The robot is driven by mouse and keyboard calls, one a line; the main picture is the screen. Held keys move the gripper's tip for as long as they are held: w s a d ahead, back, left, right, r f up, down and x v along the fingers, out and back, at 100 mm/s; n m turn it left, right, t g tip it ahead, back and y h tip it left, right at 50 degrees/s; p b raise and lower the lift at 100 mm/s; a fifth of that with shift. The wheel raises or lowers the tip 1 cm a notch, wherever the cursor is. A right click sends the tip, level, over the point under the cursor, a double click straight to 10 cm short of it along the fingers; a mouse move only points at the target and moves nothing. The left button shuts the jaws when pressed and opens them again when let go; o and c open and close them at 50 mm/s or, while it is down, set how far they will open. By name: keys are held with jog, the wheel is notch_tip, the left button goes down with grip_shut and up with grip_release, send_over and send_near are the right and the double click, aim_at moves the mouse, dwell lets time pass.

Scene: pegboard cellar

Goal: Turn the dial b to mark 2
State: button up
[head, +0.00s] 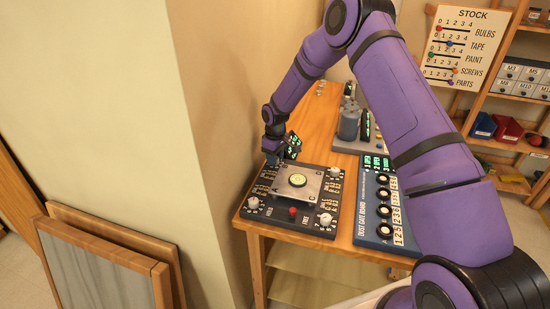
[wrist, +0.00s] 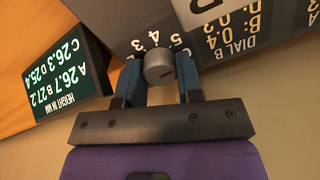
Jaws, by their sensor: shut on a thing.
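My gripper (wrist: 160,78) is shut on the knob, one blue finger on each side. In the head view my gripper (head: 274,152) is down at the back left corner of the dark dial board (head: 268,214) and hides this dial.
A metal plate with a round bubble level (head: 298,181) sits mid-board. Other knobs stand at the front left (head: 252,203), front right (head: 325,219) and back right (head: 336,172). A height readout (wrist: 58,78) stands beside my gripper. A dust gate board (head: 372,232) lies to the right.

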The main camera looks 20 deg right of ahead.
jog(key=n, duration=1.4)
jog(key=shift+n, duration=0.3)
jog(key=n, duration=0.3)
jog(key=shift+n, duration=0.3)
jog(key=n, duration=0.3)
jog(key=shift+n, duration=0.4)
jog(key=n, duration=0.6)
jog(key=shift+n, duration=0.4)
jog(key=o, duration=0.9)
